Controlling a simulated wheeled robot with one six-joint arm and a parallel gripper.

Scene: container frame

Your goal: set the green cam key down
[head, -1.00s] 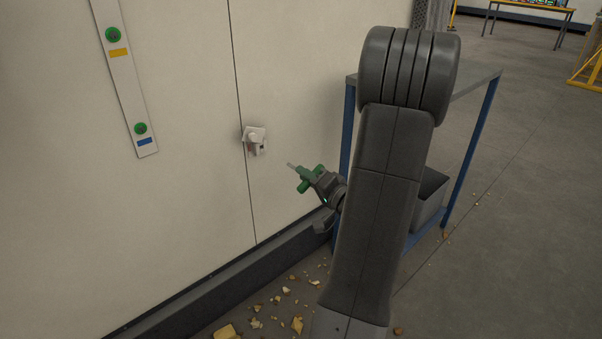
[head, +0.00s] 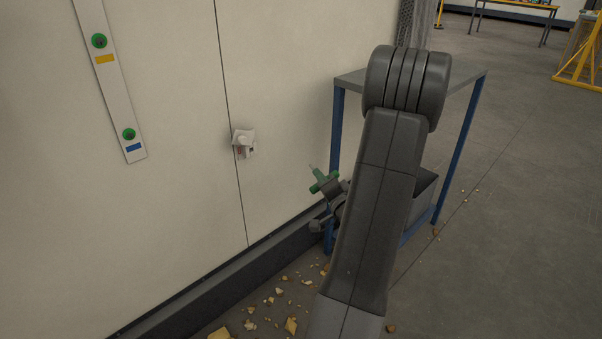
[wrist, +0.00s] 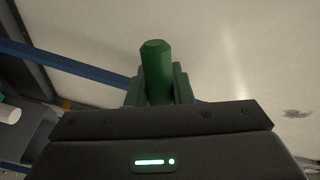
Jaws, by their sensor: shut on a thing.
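The green cam key (head: 324,182) is held in my gripper (head: 331,187), its pale shaft pointing up and to the left in the head view. In the wrist view, the green key (wrist: 156,72) stands out between the jaws of my gripper (wrist: 158,92), which are shut on it. My gripper is in the air near the wall, close to the blue leg of the grey table. My own arm hides part of the gripper in the head view.
A white fitting (head: 244,143) sits on the wall by a panel seam. A strip (head: 110,80) with two green round parts hangs further left. A grey-topped table (head: 350,80) with blue legs stands behind my arm. Yellowish debris (head: 291,326) litters the floor.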

